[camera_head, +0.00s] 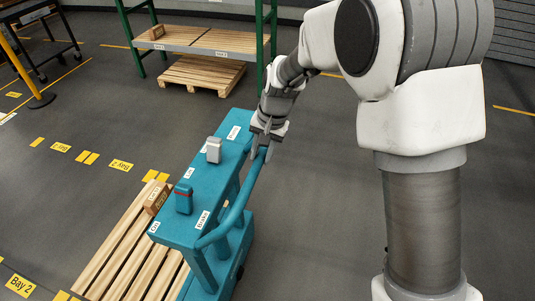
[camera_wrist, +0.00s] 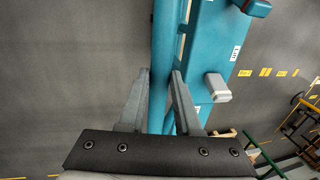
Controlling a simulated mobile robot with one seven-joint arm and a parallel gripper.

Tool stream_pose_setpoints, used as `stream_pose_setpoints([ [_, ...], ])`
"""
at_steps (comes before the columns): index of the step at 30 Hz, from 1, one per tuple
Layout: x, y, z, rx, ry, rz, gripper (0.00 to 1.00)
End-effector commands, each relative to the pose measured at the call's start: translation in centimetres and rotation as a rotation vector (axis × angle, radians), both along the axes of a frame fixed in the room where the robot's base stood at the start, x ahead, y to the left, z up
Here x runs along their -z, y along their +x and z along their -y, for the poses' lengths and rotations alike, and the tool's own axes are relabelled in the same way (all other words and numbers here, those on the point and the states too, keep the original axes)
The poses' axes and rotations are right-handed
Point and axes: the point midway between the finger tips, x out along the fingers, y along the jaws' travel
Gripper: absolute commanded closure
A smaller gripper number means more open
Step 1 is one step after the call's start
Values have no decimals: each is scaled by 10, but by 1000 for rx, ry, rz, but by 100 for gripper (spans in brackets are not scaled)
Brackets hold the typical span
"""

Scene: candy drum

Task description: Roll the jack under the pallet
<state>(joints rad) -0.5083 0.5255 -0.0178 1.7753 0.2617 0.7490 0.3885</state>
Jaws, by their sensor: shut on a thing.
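The teal jack (camera_head: 225,145) stands upright on the floor in the middle of the head view, with a curved handle bar (camera_head: 237,208) on its right side. My gripper (camera_head: 265,133) is shut on this bar near its far end. In the wrist view the fingers (camera_wrist: 160,88) lie on either side of the teal bar (camera_wrist: 164,45). A grey lever (camera_head: 213,150) and a teal lever with a red band (camera_head: 184,200) stand on the jack's top. A slatted wooden pallet (camera_head: 118,240) lies left of the jack, partly hidden by it. The forks are hidden.
A small labelled wooden block (camera_head: 157,196) is by the pallet's far edge. Another pallet (camera_head: 203,73) lies under a green-framed shelf (camera_head: 205,38) at the back. A yellow post (camera_head: 30,75) stands far left. Yellow Bay 2 floor markings (camera_head: 121,165) run across the left. The middle floor is clear.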

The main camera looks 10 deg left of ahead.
Motion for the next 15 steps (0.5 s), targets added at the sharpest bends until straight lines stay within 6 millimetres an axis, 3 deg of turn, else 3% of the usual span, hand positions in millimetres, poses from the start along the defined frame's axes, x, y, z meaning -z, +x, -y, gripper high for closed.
stream_pose_setpoints([
  [2, -2, 1, -1, -2, 2, 5, 100],
  [3, -2, 1, 0, -2, 1, 5, 64],
  [7, -1, 1, 2, 0, -1, 3, 41],
  [15, -1, 1, 2, -1, -3, 2, 39],
])
